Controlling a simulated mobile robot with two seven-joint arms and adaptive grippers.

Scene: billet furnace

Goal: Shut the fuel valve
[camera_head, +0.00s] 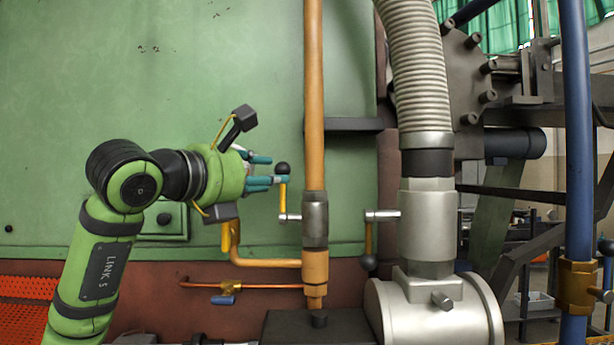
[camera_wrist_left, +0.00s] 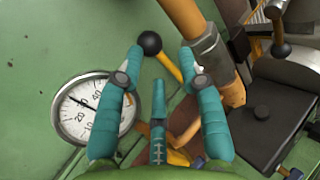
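A lever with a black ball knob (camera_head: 283,168) and orange stem (camera_head: 283,198) stands upright on the grey valve body (camera_head: 315,220) of the orange pipe (camera_head: 314,100); I take it as the fuel valve's. My left gripper (camera_head: 271,170) comes from the left, with its teal fingertips close to the knob and stem. In the left wrist view the fingers (camera_wrist_left: 165,65) are spread, with the knob (camera_wrist_left: 150,42) and stem (camera_wrist_left: 168,66) showing between the tips. Whether a finger touches them I cannot tell. My right gripper is out of view.
A second lever (camera_head: 367,240) hangs down beside the grey pipe (camera_head: 427,220). A small brass valve with a blue handle (camera_head: 223,300) sits below. A round gauge (camera_wrist_left: 97,112) is behind the fingers. A dark ledge (camera_head: 345,125) and blue pipe (camera_head: 577,150) stand right.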

